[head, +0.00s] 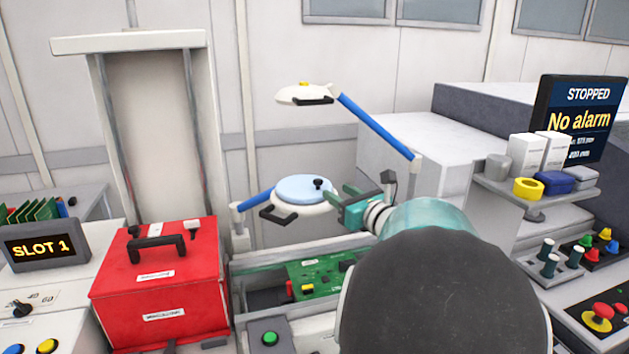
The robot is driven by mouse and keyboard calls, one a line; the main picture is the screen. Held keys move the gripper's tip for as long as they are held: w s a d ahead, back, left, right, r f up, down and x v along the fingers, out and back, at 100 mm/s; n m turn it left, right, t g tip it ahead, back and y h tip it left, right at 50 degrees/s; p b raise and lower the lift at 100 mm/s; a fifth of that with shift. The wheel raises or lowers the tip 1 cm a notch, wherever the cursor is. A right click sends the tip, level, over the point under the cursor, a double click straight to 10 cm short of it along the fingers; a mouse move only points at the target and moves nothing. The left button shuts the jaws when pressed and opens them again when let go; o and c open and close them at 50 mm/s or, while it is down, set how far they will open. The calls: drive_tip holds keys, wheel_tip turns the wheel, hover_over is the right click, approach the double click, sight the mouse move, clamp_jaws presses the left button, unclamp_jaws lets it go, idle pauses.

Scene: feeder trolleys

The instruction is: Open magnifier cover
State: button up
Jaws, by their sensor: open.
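The magnifier (290,208) is a white round head with a black handle at its front left, held on a blue arm. Its light blue disc cover (296,186) lies flat over the top, closed. A small black knob (319,184) stands on the cover's right side. My gripper (338,200) is open at the right edge of the magnifier, close to the knob. I see nothing between the fingers. I cannot tell whether a finger touches the rim. My arm hides the area to the lower right.
A white lamp (303,96) on a blue arm (375,125) hangs above the magnifier. A green circuit board (318,276) lies below it. A red box (160,285) stands left. A shelf (510,194) with small items and a "No alarm" screen (578,118) are at the right.

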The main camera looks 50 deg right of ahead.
sight(320, 181)
drive_tip(key=x, duration=0.9)
drive_tip(key=shift+w+f, duration=0.1)
drive_tip(key=shift+w, duration=0.15)
clamp_jaws()
